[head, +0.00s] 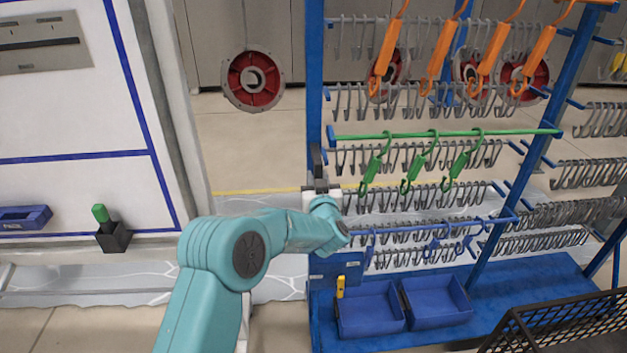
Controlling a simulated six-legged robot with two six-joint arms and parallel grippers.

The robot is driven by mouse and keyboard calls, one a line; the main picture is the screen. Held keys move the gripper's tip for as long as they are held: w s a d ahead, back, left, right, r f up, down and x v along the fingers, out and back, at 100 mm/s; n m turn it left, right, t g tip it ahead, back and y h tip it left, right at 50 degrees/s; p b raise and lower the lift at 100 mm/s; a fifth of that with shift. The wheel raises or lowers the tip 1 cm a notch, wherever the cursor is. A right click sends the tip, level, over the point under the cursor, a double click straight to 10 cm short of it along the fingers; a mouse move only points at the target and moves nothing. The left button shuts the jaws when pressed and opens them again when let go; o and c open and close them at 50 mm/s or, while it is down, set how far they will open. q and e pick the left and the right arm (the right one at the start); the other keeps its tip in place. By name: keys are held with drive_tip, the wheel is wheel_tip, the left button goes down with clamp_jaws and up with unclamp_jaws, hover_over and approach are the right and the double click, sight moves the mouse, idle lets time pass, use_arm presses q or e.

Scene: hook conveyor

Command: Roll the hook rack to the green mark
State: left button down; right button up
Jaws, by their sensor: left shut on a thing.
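The hook rack is a blue frame (314,75) with several rows of grey metal hooks, a green rail and a blue base, filling the middle and right of the head view. My left arm reaches in from the bottom, and its gripper (320,180) is shut on the rack's left upright, partly hidden behind the wrist. Green hooks (420,162) hang from the green rail, and orange hooks (488,50) hang at the top. My right gripper is not in view. No green mark on the floor can be made out.
Two blue bins (436,300) sit on the rack's base. A black mesh basket (565,325) is at the lower right. A white panel wall (75,110) with a small black holder (113,237) stands at left. Red round parts (252,80) hang behind. Open floor shows between wall and rack.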

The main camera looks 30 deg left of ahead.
use_arm(q)
drive_tip(key=shift+w+d+f, duration=0.15)
drive_tip(key=shift+w+d, duration=0.3)
drive_tip(key=shift+d, duration=0.15)
drive_tip(key=c, duration=1.3)
unclamp_jaws()
drive_tip(key=shift+s+a, duration=0.15)
drive_tip(key=shift+a, duration=0.15)
drive_tip(key=o, duration=0.3)
drive_tip(key=shift+s+a+r, duration=0.1)
drive_tip(key=shift+s+r, duration=0.1)
drive_tip(key=shift+s, duration=0.1)
drive_tip(key=shift+o, duration=0.2)
drive_tip(key=shift+w+d+f, duration=0.15)
drive_tip(key=shift+w+d, duration=0.1)
drive_tip(key=shift+w, duration=0.1)
drive_tip(key=b+v, duration=0.2)
drive_tip(key=v, duration=1.4)
drive_tip(key=shift+s, duration=0.3)
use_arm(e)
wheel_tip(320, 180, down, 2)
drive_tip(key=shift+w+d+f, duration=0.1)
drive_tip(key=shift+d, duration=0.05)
